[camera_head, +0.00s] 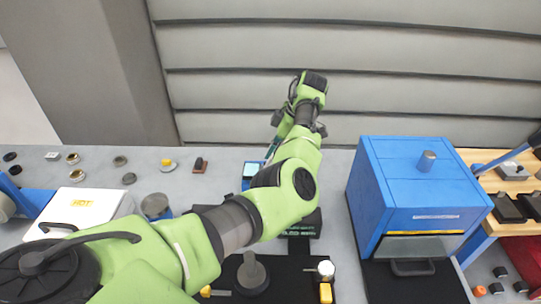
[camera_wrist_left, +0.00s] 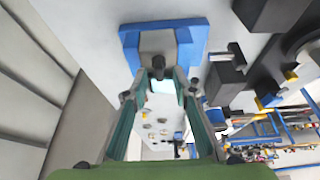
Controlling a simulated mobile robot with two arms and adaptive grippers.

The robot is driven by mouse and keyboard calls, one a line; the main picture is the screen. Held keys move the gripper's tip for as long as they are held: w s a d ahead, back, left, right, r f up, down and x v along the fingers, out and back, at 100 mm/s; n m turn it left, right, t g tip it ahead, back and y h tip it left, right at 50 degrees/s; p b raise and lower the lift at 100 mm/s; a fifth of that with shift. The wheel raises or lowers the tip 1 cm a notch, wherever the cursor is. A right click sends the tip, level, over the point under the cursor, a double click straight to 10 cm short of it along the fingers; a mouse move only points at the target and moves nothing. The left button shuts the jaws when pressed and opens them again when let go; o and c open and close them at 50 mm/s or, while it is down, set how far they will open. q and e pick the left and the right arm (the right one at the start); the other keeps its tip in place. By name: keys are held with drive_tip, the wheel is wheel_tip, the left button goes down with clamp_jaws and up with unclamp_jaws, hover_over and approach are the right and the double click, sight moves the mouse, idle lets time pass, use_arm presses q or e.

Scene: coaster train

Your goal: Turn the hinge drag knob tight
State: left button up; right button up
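My left gripper (camera_head: 271,150) points down at a small blue fixture (camera_head: 250,168) on the grey bench, partly hidden behind my arm. In the left wrist view, its two teal fingers (camera_wrist_left: 159,78) stand apart. A small dark knob (camera_wrist_left: 158,63) shows between and just beyond the fingertips, in front of a grey block on a blue fixture (camera_wrist_left: 190,32). I take it for the hinge drag knob, but no label shows. I see a gap on each side of the knob; contact cannot be made out. My right gripper is not in view.
A large blue box (camera_head: 425,190) with a grey knob on top stands right of my arm. A white case (camera_head: 85,206) marked HOT sits at left. Several small round parts lie on the bench behind it. A ribbed wall (camera_head: 400,80) rises behind the bench.

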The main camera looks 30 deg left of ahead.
use_arm(q)
drive_tip(key=shift+a+f, duration=0.15)
drive_tip(key=shift+f, duration=0.25)
clamp_jaws()
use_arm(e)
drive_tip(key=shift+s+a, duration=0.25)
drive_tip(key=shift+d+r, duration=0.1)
